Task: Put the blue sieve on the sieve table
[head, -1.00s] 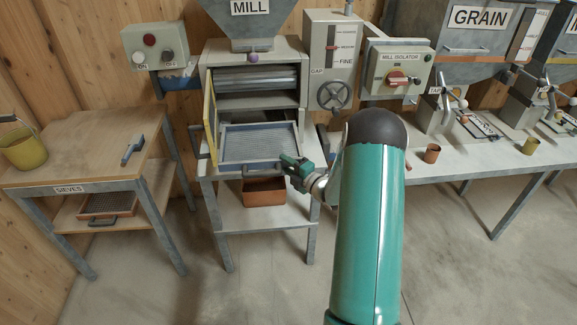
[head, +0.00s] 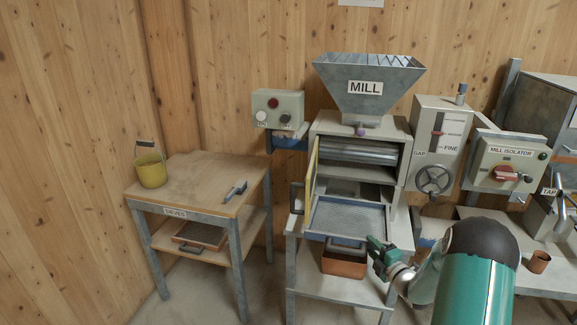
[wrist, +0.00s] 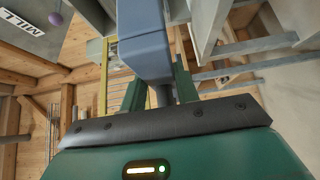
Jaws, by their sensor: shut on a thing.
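The blue sieve (head: 347,216) has a blue frame and a grey mesh. It lies roughly level in the mill's open lower bay, its front part sticking out above the copper-coloured tray. My gripper (head: 374,245) is at the sieve's front edge. In the wrist view my gripper (wrist: 161,95) is shut on a blue-grey part (wrist: 146,50), the sieve's handle; the rest of the sieve is mostly hidden there. The sieve table (head: 190,185), labelled SIEVES, stands to the left of the mill, with a wooden top and grey legs.
A yellow bucket (head: 152,173) and a small grey-handled tool (head: 235,191) are on the sieve table; the top's middle is clear. Another sieve (head: 200,236) lies on its lower shelf. The mill's yellow-edged door (head: 312,175) stands open at left. The copper-coloured tray (head: 344,264) sits below.

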